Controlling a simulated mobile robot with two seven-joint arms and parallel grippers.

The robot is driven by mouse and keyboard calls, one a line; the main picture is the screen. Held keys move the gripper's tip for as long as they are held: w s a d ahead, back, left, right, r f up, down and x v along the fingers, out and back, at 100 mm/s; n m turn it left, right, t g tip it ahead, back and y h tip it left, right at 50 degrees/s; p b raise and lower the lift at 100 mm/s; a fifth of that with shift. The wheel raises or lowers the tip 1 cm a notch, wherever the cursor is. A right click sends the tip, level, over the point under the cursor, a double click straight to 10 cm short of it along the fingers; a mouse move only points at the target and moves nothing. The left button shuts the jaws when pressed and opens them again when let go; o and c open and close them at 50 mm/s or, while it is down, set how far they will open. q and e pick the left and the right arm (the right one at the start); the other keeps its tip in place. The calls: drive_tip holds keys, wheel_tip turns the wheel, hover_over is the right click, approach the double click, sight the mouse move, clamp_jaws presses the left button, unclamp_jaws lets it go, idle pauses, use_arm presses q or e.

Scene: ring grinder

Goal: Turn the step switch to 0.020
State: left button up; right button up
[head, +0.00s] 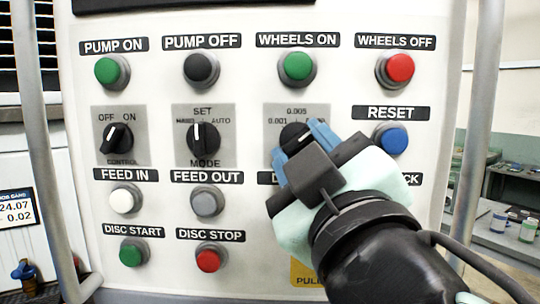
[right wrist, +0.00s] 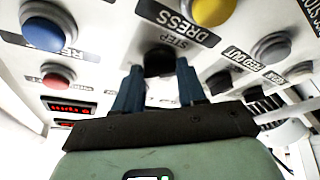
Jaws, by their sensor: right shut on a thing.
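The step switch (head: 292,136) is a black round knob on a grey plate in the third column of the panel. Its plate shows 0.001 at left and 0.005 at top; the right-hand label is mostly covered by a finger. A pale mark on the knob appears to point to the upper right. My right gripper (head: 299,146) has its blue fingers on either side of the knob and is shut on it. In the right wrist view, the dark knob (right wrist: 158,62) sits between the fingertips (right wrist: 160,78). My left gripper is not in view.
The mode switch (head: 204,140) and the control OFF/ON switch (head: 117,138) lie to the left. The blue reset button (head: 390,139) is close at right. The green wheels-on button (head: 298,67) is above. My right arm hides the panel's lower right.

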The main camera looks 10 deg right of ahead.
drive_tip(key=o, duration=1.1)
drive_tip(key=shift+c, duration=0.2)
drive_tip(key=shift+s+f, duration=0.15)
drive_tip(key=shift+s, duration=0.3)
use_arm(q)
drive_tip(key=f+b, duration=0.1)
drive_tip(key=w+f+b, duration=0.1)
drive_tip(key=b, duration=0.1)
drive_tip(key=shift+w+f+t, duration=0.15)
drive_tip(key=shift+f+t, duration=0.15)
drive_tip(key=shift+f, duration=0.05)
use_arm(e)
drive_tip(key=v, duration=1.2)
drive_tip(key=shift+s, duration=0.2)
drive_tip(key=shift+f, duration=0.1)
